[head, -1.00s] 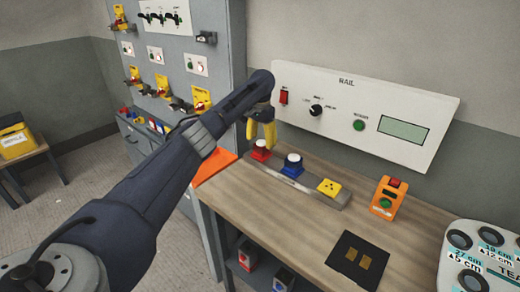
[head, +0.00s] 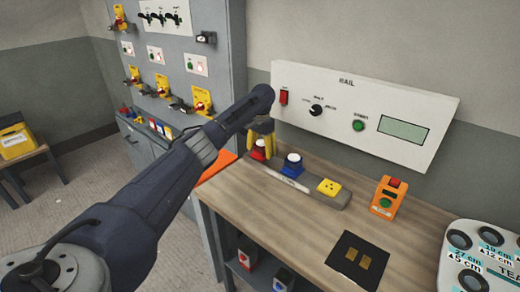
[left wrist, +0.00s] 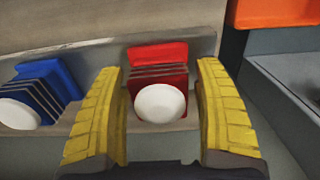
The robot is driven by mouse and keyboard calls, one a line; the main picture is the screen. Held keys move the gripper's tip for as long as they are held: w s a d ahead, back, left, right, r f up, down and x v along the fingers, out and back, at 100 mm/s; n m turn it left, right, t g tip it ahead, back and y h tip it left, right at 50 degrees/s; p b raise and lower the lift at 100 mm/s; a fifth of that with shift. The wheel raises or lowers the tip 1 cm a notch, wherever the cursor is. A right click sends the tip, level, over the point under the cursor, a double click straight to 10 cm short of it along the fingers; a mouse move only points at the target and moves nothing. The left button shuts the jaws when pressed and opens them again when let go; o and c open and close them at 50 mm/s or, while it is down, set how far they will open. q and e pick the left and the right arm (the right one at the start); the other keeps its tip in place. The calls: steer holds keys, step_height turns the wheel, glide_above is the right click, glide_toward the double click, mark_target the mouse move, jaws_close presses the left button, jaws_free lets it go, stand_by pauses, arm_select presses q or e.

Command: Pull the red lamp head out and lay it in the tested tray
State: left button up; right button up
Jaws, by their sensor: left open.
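The red lamp head (head: 258,154) has a white dome and stands at the left end of the grey rail strip (head: 309,188) on the bench. My left gripper (head: 262,146) is above it, fingers down and open. In the left wrist view the red lamp head (left wrist: 158,54), with its ribbed body and white dome, lies between the two yellow fingers (left wrist: 160,110), with a gap on each side. I cannot tell which thing is the tested tray; an orange flat surface (head: 216,168) lies at the bench's left. My right gripper is not in view.
A blue lamp head (head: 292,163) stands close right of the red one, then a yellow socket block (head: 329,187). The white RAIL panel (head: 365,115) rises behind. An orange button box (head: 387,198) and black pad (head: 358,260) are on the bench; its middle is clear.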

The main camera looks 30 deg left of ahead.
mark_target(261, 141)
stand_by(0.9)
arm_select(q)
jaws_close()
stand_by(0.4)
steer(key=shift+r, duration=0.2)
steer(key=shift+r, duration=2.7)
steer(key=shift+r, duration=0.15)
